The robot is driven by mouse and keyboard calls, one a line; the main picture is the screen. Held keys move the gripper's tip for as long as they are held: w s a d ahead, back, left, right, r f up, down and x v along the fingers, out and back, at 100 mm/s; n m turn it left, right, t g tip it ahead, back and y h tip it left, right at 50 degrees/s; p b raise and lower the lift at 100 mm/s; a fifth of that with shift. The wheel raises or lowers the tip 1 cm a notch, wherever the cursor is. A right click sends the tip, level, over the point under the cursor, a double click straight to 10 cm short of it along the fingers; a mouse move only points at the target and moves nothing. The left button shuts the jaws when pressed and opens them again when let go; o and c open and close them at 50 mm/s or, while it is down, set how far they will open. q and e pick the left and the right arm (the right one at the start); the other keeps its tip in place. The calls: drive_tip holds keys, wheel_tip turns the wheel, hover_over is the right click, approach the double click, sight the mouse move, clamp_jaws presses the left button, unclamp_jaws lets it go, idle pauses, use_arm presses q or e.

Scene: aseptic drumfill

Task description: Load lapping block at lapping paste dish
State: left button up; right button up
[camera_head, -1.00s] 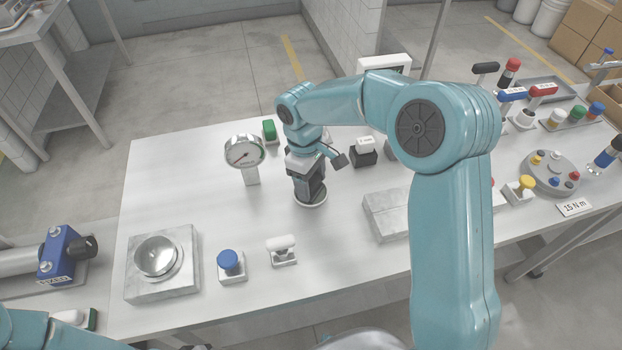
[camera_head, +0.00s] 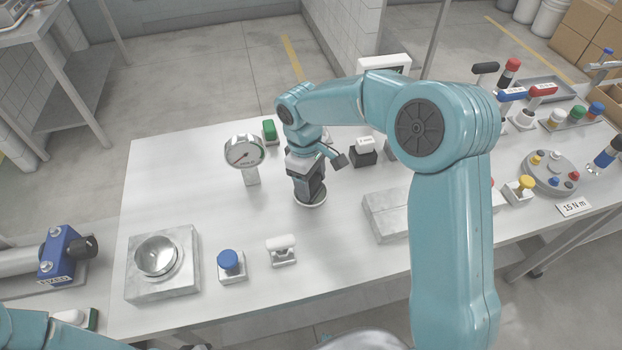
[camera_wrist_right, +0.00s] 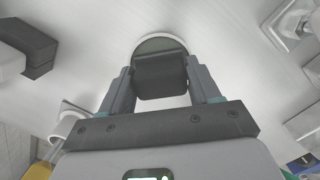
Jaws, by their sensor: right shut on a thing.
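The lapping paste dish, a small round dish with a white rim and grey-green inside, sits on the white table; it shows in the head view (camera_head: 312,204) and in the right wrist view (camera_wrist_right: 160,44). My right gripper (camera_wrist_right: 160,78) is shut on a dark block (camera_wrist_right: 161,84), which I take as the lapping block. The block is over the dish and hides part of it. I cannot tell whether it touches the dish's surface. In the head view my right gripper (camera_head: 308,186) points down at the dish. My left gripper is out of view; only part of that arm shows at the lower left.
A grey slab with a metal bowl (camera_head: 157,256), a blue knob (camera_head: 230,261) and a white-handled piece (camera_head: 281,248) are nearer the front. A grey block (camera_head: 386,214) lies to the right. The table left of the gauge is clear.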

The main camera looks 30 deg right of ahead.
sight(311, 180)
drive_tip(key=shift+r+p, duration=2.7)
drive_tip(key=shift+r, duration=0.85)
drive_tip(key=shift+f, duration=0.1)
